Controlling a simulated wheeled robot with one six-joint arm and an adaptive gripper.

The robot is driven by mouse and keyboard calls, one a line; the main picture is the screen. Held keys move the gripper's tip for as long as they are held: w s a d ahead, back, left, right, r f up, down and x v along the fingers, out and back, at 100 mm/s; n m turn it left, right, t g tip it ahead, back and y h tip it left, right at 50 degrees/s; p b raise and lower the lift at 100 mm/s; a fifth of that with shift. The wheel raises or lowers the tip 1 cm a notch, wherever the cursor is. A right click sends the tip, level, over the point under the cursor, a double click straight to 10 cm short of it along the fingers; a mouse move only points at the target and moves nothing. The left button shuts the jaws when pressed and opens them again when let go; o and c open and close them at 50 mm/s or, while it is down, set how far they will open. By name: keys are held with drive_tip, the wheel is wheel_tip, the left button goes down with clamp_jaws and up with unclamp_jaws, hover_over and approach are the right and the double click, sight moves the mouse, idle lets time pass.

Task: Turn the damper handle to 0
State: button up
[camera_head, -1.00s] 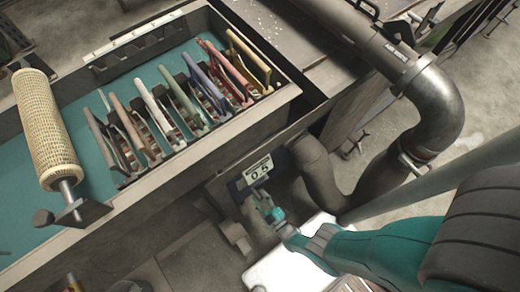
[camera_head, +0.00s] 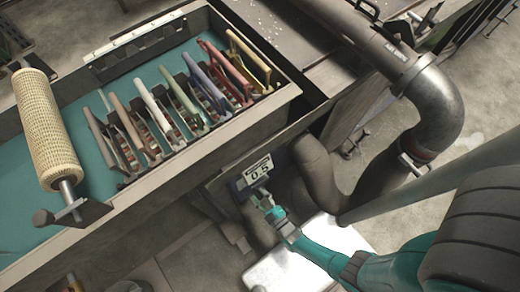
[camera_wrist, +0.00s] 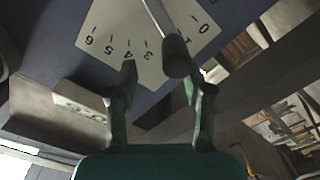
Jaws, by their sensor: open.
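The damper handle (camera_wrist: 176,55) is a thin grey rod with a thick dark grip. In the wrist view it lies across a white dial plate (camera_wrist: 112,28) marked with numbers from 0 at the right to 6 at the left. It points between the 0 and the 3. My gripper (camera_wrist: 159,75) is open, and the grip's end shows between its fingertips, close to the right one. I cannot tell whether they touch. In the head view my gripper (camera_head: 266,203) is just below the white plate (camera_head: 257,172) on the dark panel; the handle is hard to make out there.
A teal-floored bin (camera_head: 95,72) with several coloured racks and a mesh roller (camera_head: 45,125) stands at left. A large grey pipe (camera_head: 437,105) bends down right of the panel. In the wrist view a grey block (camera_wrist: 60,108) sits left of my gripper.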

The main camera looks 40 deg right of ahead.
drive_tip(key=shift+r, duration=3.35)
